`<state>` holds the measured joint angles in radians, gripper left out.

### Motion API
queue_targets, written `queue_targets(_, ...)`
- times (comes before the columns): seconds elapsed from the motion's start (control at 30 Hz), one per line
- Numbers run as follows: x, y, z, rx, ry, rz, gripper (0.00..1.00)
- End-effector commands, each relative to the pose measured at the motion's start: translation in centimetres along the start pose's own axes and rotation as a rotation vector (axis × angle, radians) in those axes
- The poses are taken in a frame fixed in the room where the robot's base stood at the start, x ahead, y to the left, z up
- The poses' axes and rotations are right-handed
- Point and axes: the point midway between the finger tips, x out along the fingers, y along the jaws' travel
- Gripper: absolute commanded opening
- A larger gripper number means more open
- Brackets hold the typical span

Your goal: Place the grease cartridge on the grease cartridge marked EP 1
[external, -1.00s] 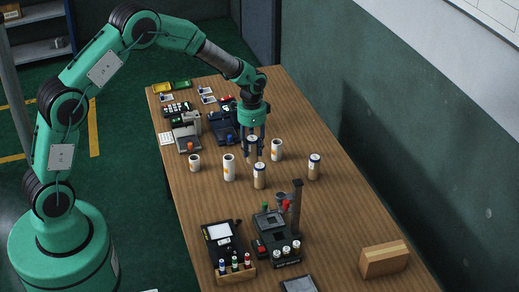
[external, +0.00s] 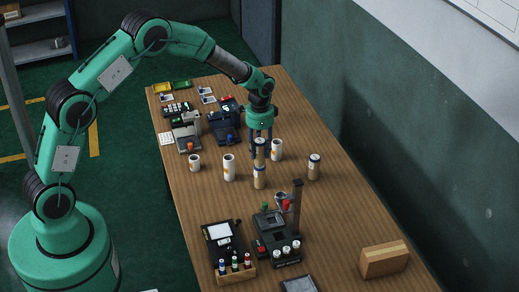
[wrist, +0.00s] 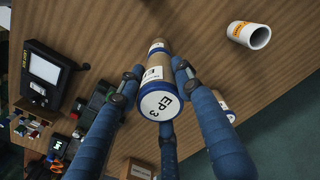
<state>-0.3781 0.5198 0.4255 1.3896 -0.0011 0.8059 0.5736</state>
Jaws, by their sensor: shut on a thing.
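My gripper (external: 260,152) has its fingers closed around a tan cartridge (external: 260,160) with a white cap. In the wrist view the cap of the held cartridge (wrist: 160,104) reads EP 3, and the fingers of my gripper (wrist: 157,76) surround its body. A second tan cartridge (external: 259,179) stands upright on the table directly below the held one. It also shows beyond the held one in the wrist view (wrist: 157,46), its cap hidden and its mark unreadable. The two look in line; I cannot tell whether they touch. Another tan cartridge (external: 314,167) stands apart to the right.
White cylinders stand nearby: one left (external: 229,167), a smaller one farther left (external: 194,162), and one just right of my gripper (external: 277,149). A black device with a post (external: 280,235) and a cardboard box (external: 384,259) are nearer the camera. The table's right side is mostly clear.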

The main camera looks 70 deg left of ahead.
Motion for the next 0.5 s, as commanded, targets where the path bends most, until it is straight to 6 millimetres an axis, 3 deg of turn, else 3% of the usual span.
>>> queue_targets(0.1,0.99,0.01,0.02,0.000,-0.001,0.001,0.06)
queue_targets(0.5,1.24,0.00,0.00,0.000,0.000,0.000,0.06)
